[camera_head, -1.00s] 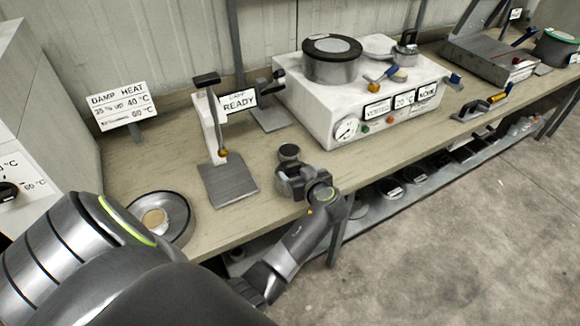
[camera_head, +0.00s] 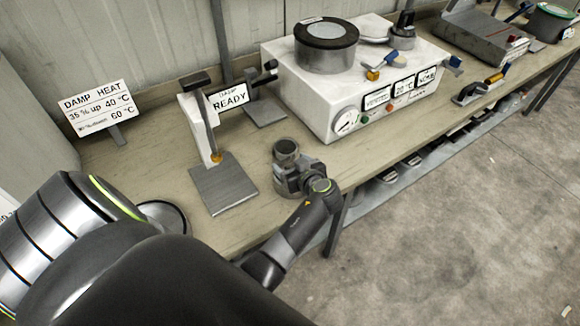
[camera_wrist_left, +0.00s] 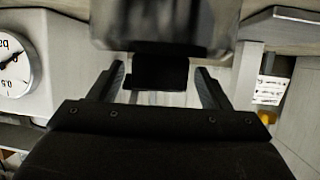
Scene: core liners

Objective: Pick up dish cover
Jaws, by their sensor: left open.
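What looks like the dish cover is a small grey metal piece with a dark round knob (camera_head: 286,149) on top, standing near the bench's front edge in the head view. In the left wrist view a blurred metal body (camera_wrist_left: 165,28) fills the top, with a dark block below it between the fingers. My left gripper (camera_head: 302,177) is at this piece, from its front right side. In the wrist view its fingers (camera_wrist_left: 160,84) are spread, one on each side of the dark block. I cannot tell whether they touch it. My right gripper is not in view.
A stand with a flat metal plate (camera_head: 224,186) is just left of the gripper. A white instrument box (camera_head: 322,108) with a gauge stands behind it. A dark dish (camera_head: 172,212) is partly hidden by my arm. A damp heat sign (camera_head: 97,106) stands at the left.

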